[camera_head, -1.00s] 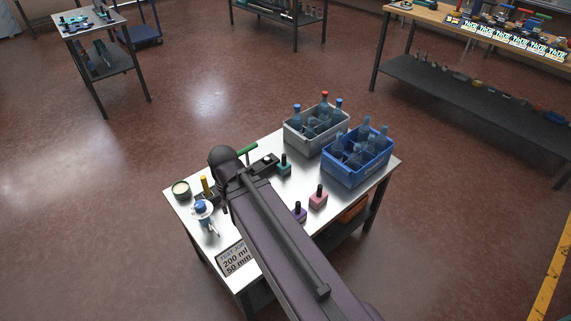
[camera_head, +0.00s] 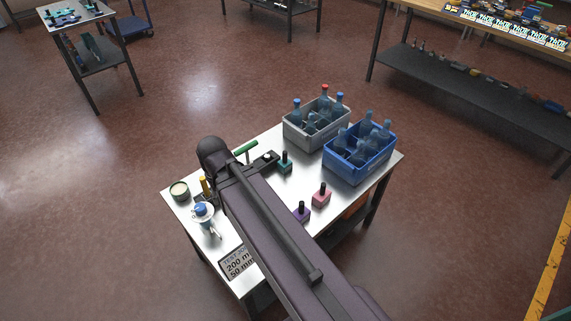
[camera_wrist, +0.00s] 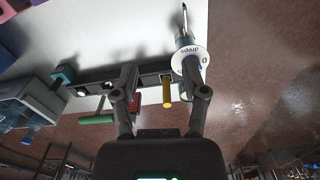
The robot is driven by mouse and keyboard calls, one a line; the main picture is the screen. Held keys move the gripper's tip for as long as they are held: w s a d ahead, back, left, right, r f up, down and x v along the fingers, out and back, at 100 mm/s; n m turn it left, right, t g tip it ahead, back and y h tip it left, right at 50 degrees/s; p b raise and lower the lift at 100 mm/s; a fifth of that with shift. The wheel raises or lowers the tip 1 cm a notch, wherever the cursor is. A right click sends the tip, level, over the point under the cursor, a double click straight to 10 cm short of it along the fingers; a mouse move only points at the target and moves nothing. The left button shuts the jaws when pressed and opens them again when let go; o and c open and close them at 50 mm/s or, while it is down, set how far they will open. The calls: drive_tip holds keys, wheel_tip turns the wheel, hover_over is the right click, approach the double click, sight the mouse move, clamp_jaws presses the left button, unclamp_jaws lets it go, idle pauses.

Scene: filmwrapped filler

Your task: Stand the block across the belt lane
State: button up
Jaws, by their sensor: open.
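A long dark strip, likely the belt lane (camera_wrist: 82,83), crosses the table in the wrist view; part of it shows beside my arm in the head view (camera_head: 264,160). A small red piece (camera_wrist: 135,103) shows beyond the strip, between my fingers; I cannot tell whether it is the block. A green bar on a stem (camera_wrist: 97,119) and a yellow post (camera_wrist: 167,92) stand at the strip. My gripper (camera_wrist: 160,72) is open, its fingers spread in front of the strip, with nothing seen held. In the head view my arm hides the gripper and the middle of the strip.
A blue-white dropper bottle (camera_head: 203,211) is close to my right finger in the wrist view (camera_wrist: 190,56). A round tin (camera_head: 179,190), a label plate (camera_head: 237,263), and teal, pink and purple bottles stand around. Grey (camera_head: 290,134) and blue (camera_head: 354,174) bottle crates fill the table's far right.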

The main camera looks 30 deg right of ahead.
drive_tip(key=o, duration=0.3)
drive_tip(key=shift+w+a, duration=0.1)
drive_tip(key=w+d+f+m+t+y+b, duration=0.2)
drive_tip(key=w+d+f+m+b, duration=0.25)
drive_tip(key=d+m, duration=0.4)
drive_tip(key=w+d+f+m+t+y+b, duration=0.1)
drive_tip(key=w+d+f+m+t+b, duration=0.1)
drive_tip(key=w+d+f+m+b, duration=0.4)
drive_tip(key=d+f+m+t+b, duration=0.1)
drive_tip(key=d+m+t+b, duration=0.3)
drive_tip(key=d+m, duration=1.3)
drive_tip(key=d+b, duration=0.3)
drive_tip(key=d, duration=0.4)
drive_tip(key=shift+w+d+f+t, duration=0.2)
drive_tip(key=shift+w+d+t, duration=0.15)
drive_tip(key=shift+w+t, duration=0.05)
drive_tip(key=shift+w+f+m+b, duration=0.1)
drive_tip(key=shift+m+b, duration=0.15)
drive_tip(key=shift+b, duration=0.05)
